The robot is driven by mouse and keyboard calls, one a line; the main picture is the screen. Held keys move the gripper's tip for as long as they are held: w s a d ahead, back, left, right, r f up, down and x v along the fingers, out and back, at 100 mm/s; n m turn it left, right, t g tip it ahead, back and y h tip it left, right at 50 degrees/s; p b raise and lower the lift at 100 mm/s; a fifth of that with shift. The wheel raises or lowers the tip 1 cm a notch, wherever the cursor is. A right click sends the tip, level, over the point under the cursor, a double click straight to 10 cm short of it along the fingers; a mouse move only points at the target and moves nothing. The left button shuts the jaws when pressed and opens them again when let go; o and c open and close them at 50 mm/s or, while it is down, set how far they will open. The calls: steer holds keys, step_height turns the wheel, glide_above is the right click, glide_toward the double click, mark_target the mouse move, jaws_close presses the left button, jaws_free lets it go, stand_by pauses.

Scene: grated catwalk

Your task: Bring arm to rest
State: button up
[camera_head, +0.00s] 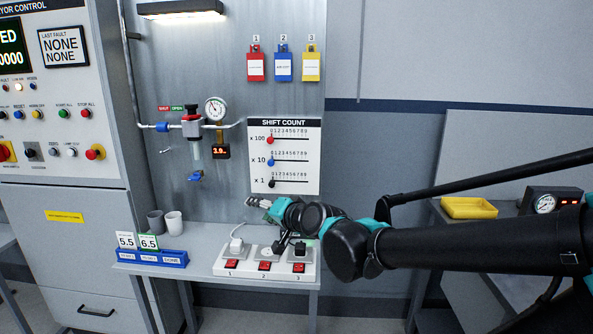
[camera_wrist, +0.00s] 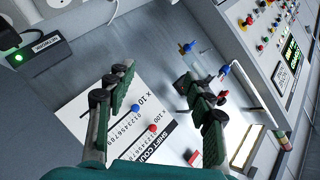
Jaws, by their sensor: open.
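My arm (camera_head: 470,242) reaches in from the right in the head view, bent at the elbow. My gripper (camera_head: 258,202) is at its end, in front of the panel just below the shift count board (camera_head: 285,180). In the wrist view my gripper (camera_wrist: 165,100) has its two green and black fingers wide apart with nothing between them. The shift count board (camera_wrist: 125,125) shows tilted behind the fingers, with its blue slider (camera_wrist: 136,108) and red slider (camera_wrist: 152,128) in sight. The gripper appears apart from the board.
Below my gripper is a power strip (camera_head: 225,268) with plugs and red switches on a narrow shelf. Two cups (camera_head: 173,224) and a blue tray (camera_head: 150,259) stand left of it. A yellow tray (camera_head: 468,208) and a gauge box (camera_head: 548,202) sit on the right table.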

steer(key=s+d+f+n+g+h, duration=0.1)
steer(key=s+d+f+g+h, duration=0.15)
steer(key=d+f, duration=0.6)
steer(key=s+d+f+n+g+h, duration=0.1)
steer(key=s+d+f+h, duration=0.15)
steer(key=d+f, duration=0.6)
steer(key=s+d+f+g+h, duration=0.3)
steer(key=s+d+f, duration=0.4)
steer(key=d, duration=0.4)
steer(key=shift+s+d+n+h, duration=0.3)
steer(key=shift+s+h, duration=0.4)
steer(key=shift+s, duration=0.1)
steer(key=shift+g, duration=0.25)
stand_by(4.2)
